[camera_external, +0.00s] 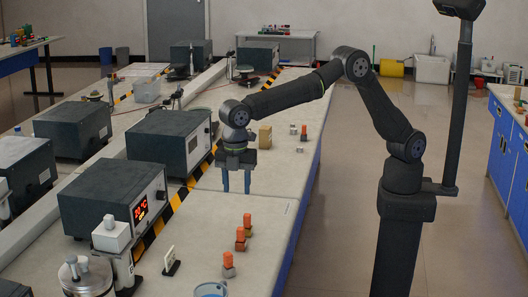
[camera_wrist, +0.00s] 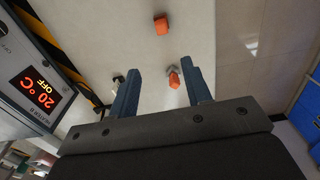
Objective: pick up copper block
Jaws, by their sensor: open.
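Several small blocks with orange tops stand in a row on the bench. The middle one has a copper-brown lower part (camera_external: 240,245) under an orange piece. Another orange-topped piece (camera_external: 248,219) stands behind it, and one with a grey base (camera_external: 228,271) stands in front. My gripper (camera_external: 237,183) points down above the bench, farther back than the row, with open, empty fingers. In the wrist view an orange piece with grey beside it (camera_wrist: 173,79) appears between the fingers (camera_wrist: 165,84), and another orange piece (camera_wrist: 161,25) lies beyond. I cannot tell which is the copper block there.
A heater box (camera_external: 115,193) with a lit display stands left of the row, beside yellow-black tape (camera_external: 187,188). A small white sign (camera_external: 171,260) and a blue-rimmed beaker (camera_external: 210,290) stand near the front. A wooden block (camera_external: 264,136) stands behind my gripper. Bench around the row is mostly clear.

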